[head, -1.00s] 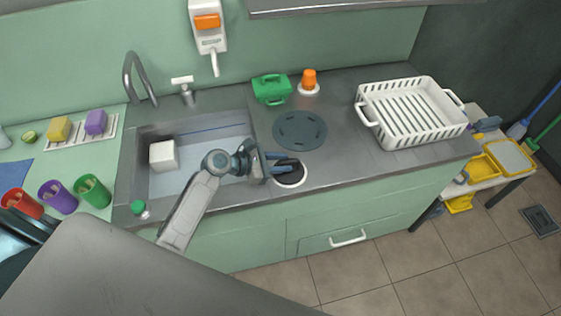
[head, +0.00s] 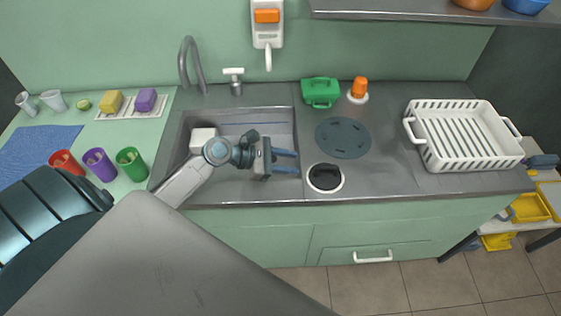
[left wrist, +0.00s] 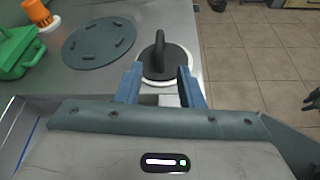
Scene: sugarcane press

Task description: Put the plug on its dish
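The black plug (head: 325,177), with an upright handle, sits on its round white dish (head: 326,191) on the counter, right of the sink. In the left wrist view the plug (left wrist: 170,62) rests flat inside the rim of the dish (left wrist: 150,82). My left gripper (head: 296,161) is over the right side of the sink, to the left of the plug. Its two blue fingers are apart with nothing between them, and they point toward the plug, as the left wrist view shows (left wrist: 160,84).
The sink (head: 240,185) holds a white block (head: 202,139). A dark round mat (head: 343,138) lies behind the dish. A green box (head: 320,92), an orange-topped item (head: 359,89) and a white rack (head: 465,135) stand on the counter. The counter right of the dish is clear.

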